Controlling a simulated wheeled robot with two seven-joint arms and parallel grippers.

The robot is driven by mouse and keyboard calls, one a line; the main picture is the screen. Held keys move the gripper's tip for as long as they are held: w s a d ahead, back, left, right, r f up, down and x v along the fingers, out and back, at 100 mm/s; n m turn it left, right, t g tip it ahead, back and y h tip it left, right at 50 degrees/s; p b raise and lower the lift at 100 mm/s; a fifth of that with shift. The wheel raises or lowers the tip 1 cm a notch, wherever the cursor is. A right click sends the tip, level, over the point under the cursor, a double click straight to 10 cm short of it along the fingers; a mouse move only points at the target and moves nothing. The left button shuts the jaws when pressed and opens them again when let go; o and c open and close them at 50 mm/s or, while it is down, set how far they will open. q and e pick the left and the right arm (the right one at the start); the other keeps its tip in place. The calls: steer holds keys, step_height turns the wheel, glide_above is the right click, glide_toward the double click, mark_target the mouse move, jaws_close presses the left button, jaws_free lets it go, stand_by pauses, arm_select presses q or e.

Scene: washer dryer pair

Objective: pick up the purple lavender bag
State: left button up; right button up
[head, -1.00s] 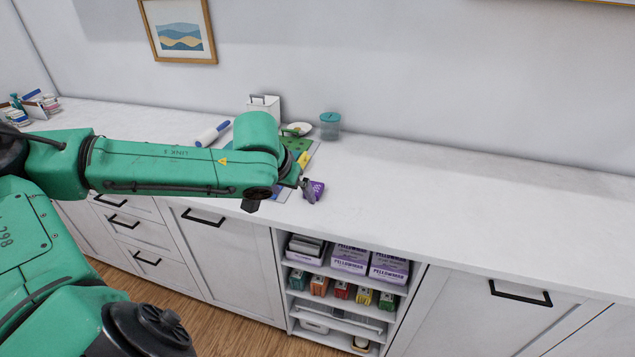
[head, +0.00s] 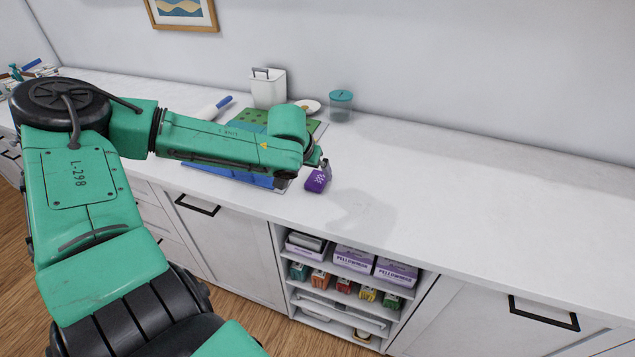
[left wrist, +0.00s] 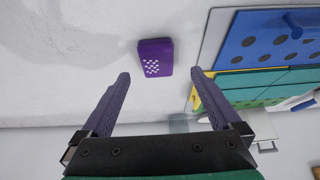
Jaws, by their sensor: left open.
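The purple lavender bag (head: 315,182), with a white pattern on its face, lies on the white counter near the front edge, just beyond the end of my left arm. My left gripper (head: 324,166) is beside and above it in the head view, partly hidden by the arm. In the left wrist view the bag (left wrist: 155,58) shows just beyond the fingertips, between the lines of the two fingers. The left gripper (left wrist: 161,73) is open and empty, with its purple-grey fingers wide apart. My right gripper is not in view.
A blue board (left wrist: 265,42) and a green board (head: 262,118) lie left of the bag. A white canister (head: 268,90), a small plate (head: 306,106) and a teal-lidded jar (head: 341,106) stand behind. Open shelves (head: 340,285) hold boxes below. The counter to the right is clear.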

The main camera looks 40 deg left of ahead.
mark_target(317, 179)
arm_select(q)
steer(key=x, duration=0.4)
steer(key=shift+s+d+f, duration=0.1)
steer(key=shift+d+f, duration=0.05)
steer(key=shift+d, duration=0.1)
steer(key=shift+w+f, duration=0.35)
steer(key=shift+s+r, duration=0.1)
steer(key=shift+s, duration=0.05)
steer(key=shift+c, duration=0.9)
steer(key=c, duration=1.2)
